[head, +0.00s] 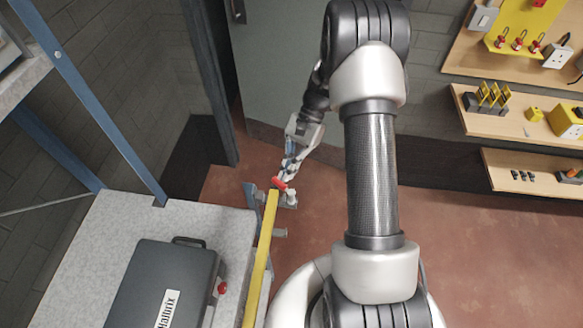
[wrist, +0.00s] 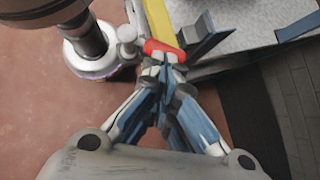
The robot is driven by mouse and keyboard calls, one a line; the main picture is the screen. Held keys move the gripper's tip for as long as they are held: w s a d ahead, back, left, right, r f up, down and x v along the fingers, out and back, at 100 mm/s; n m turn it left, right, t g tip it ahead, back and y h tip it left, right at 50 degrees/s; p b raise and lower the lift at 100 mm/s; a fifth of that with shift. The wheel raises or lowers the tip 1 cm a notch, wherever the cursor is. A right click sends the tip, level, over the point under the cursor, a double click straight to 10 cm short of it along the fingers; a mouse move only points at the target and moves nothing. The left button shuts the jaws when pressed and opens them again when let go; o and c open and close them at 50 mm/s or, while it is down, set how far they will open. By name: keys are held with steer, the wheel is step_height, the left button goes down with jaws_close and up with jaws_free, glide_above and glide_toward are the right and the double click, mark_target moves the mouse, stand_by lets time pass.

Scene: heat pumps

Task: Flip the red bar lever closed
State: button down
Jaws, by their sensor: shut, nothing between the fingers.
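The red bar lever (head: 279,183) is at the far end of a long yellow bar (head: 262,255) beside the grey worktop. In the wrist view the red lever (wrist: 158,47) lies across the end of the yellow bar (wrist: 162,22). My gripper (head: 287,176) reaches down right at the red lever. In the wrist view the fingertips of my gripper (wrist: 168,62) are together, with nothing held between them, just at the near side of the red part. I cannot tell whether they touch it. The fingers partly hide the lever's mount.
A grey worktop (head: 115,215) holds a dark case (head: 165,285) at the left. A blue frame post (head: 100,105) rises beside it. Shelves with yellow items (head: 515,113) are on the right wall. Open reddish floor (head: 480,255) lies to the right.

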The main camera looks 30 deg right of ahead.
steer(key=shift+w+a+n+g+h+p, duration=0.1)
steer(key=shift+a+n+g+h+p, duration=0.35)
steer(key=shift+n, duration=0.6)
steer(key=shift+w+a+n+g+h+p, duration=0.1)
steer(key=shift+a+n+g+h, duration=0.55)
steer(key=shift+n, duration=0.4)
steer(key=shift+s+a+n+g+h, duration=0.1)
steer(key=shift+a+n+g+h, duration=0.35)
steer(key=shift+n, duration=0.35)
